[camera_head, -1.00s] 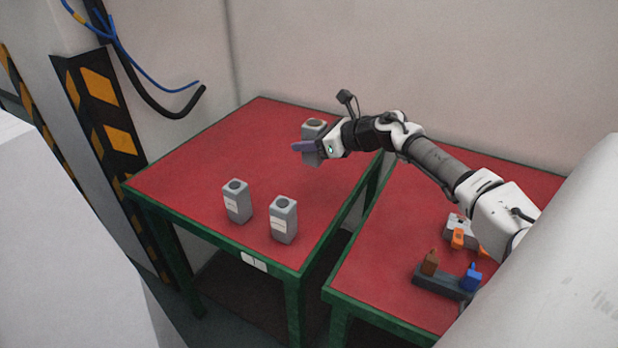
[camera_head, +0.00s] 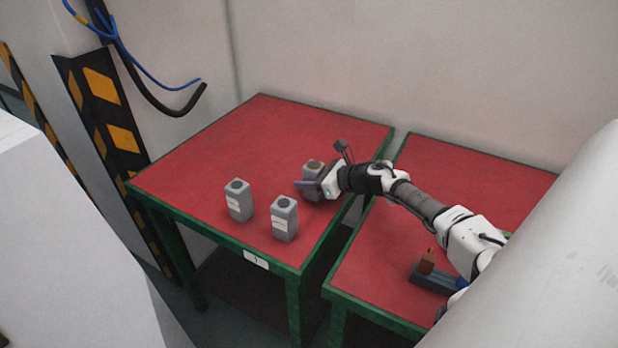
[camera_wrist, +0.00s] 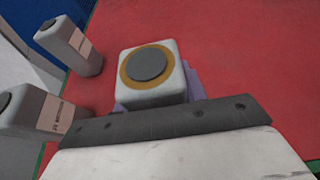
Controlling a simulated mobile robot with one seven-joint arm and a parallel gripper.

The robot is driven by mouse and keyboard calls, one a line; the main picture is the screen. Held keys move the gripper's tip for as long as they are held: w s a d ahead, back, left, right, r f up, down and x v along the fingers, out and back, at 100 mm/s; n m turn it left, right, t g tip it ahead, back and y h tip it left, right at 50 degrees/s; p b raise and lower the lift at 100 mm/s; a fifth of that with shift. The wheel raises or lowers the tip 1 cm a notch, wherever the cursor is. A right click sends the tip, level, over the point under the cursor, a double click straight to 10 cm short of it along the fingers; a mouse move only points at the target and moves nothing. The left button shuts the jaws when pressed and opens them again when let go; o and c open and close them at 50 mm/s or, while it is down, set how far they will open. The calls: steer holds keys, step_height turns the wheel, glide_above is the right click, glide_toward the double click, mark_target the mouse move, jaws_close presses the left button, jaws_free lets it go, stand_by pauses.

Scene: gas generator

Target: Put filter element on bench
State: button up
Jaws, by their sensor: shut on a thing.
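My gripper (camera_head: 309,187) is shut on a grey, box-shaped filter element (camera_head: 313,167) with a round top, at the right side of the left red bench (camera_head: 210,150). In the wrist view the held filter element (camera_wrist: 150,75) shows a dark disc inside a tan ring, with a purple finger beside it. It looks upright and low over the red top; I cannot tell if it touches. Two similar grey filter elements stand upright on the bench, one at the left (camera_head: 238,200) and one nearer the front edge (camera_head: 284,218). Both also show at the left of the wrist view.
A second red bench (camera_head: 470,180) stands to the right across a narrow gap, with a dark holder (camera_head: 432,279) carrying brown and blue parts. A wall rises behind. The back and left of the left bench are clear.

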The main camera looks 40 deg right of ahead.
steer(key=shift+f, duration=0.1)
steer(key=o, duration=0.6)
steer(key=shift+f, duration=0.1)
steer(key=shift+c, duration=0.2)
steer(key=o, duration=0.4)
steer(key=shift+o, duration=0.2)
steer(key=shift+r, duration=0.25)
steer(key=shift+s+d, duration=0.15)
steer(key=shift+s, duration=0.15)
steer(key=b+v, duration=0.3)
steer(key=v, duration=0.8)
steer(key=shift+s, duration=0.15)
steer(key=shift+r, duration=0.15)
